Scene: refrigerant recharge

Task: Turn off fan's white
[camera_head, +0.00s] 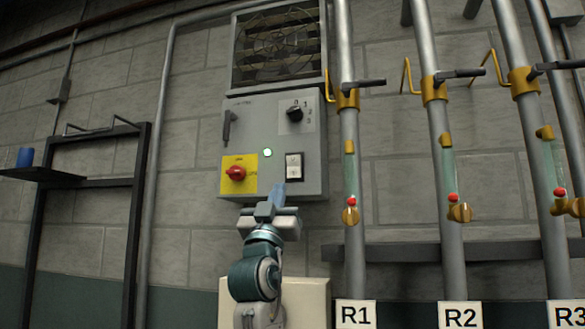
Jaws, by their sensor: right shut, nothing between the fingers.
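The fan (278,45) sits behind a grille at the top of the wall unit. Below it is a grey control box (250,120). A white rocker switch (294,166) in a dark frame is on the box's lower right. A small green light (267,153) glows near the middle. My right gripper (277,192) is shut and empty, pointing up at the box's lower edge, just below and left of the white switch in the picture. I cannot tell whether it touches the box. My left gripper is out of view.
The box also has a red knob (236,173) on a yellow plate, a black rotary knob (295,114) and a dark handle (228,125). Pipes with yellow valves, labelled R1 (355,314) and R2 (460,315), stand right. A dark shelf frame (136,220) stands left.

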